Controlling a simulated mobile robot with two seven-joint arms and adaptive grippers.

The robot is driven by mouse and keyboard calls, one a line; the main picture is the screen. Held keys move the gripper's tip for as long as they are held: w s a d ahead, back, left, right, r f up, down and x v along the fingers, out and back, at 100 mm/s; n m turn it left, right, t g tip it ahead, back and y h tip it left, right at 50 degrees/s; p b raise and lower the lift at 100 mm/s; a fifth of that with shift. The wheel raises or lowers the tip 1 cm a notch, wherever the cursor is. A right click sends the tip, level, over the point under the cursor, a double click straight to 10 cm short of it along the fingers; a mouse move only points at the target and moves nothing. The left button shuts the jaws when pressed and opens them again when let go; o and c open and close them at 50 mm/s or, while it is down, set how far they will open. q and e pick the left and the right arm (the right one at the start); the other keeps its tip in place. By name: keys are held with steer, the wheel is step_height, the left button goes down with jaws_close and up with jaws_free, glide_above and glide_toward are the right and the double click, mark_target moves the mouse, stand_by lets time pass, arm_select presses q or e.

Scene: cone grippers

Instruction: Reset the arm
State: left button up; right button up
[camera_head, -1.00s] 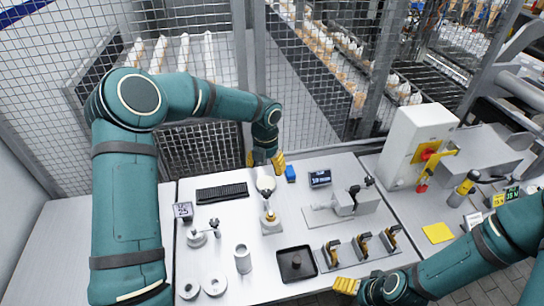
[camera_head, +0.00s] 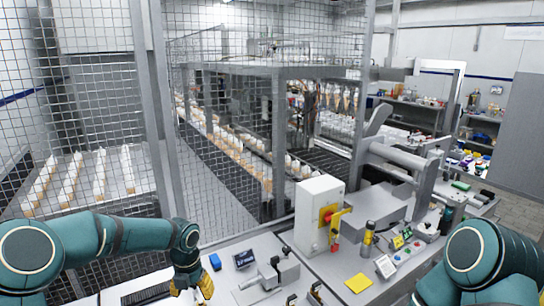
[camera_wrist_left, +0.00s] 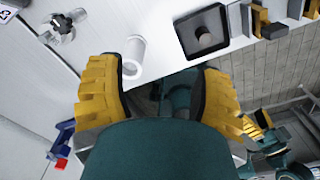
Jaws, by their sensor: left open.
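My left arm comes in from the left in the head view. Yellow finger parts of the right gripper (camera_wrist_left: 254,124) show at the right of the left wrist view, too partial to judge.
A white cylinder (camera_wrist_left: 134,55) and a black tray (camera_wrist_left: 188,38) are close to the left fingers in the wrist view. A mesh fence (camera_head: 230,130) rises behind.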

arm_select(q)
steer(key=s+d+f+n+h, duration=0.2)
steer(key=s+d+f+n, duration=0.3)
steer(key=s+f+n, duration=0.4)
steer(key=s+d+f+n+h, duration=0.3)
steer(key=s+d+f+n, duration=0.3)
steer(key=n, duration=0.4)
steer(key=s+a+f+n+y, duration=0.1)
steer(key=s+f+n, duration=0.3)
steer(key=s+n, duration=0.55)
steer(key=s+a+f+n, duration=0.1)
steer(key=s+f+n, duration=0.35)
steer(key=n, duration=0.75)
steer(key=w+d+f+m+t+b, duration=0.2)
steer(key=w+b, duration=0.3)
steer(key=b, duration=0.4)
steer(key=shift+w+f+b, duration=0.25)
steer(key=shift+w+b, duration=0.05)
steer(key=shift+b, duration=0.1)
arm_select(e)
step_height(320, 180, down, 11)
steer(key=shift+a+r, duration=0.15)
steer(key=shift+a, duration=0.15)
arm_select(q)
steer(key=shift+d, duration=0.1)
arm_select(e)
steer(key=shift+s, duration=0.15)
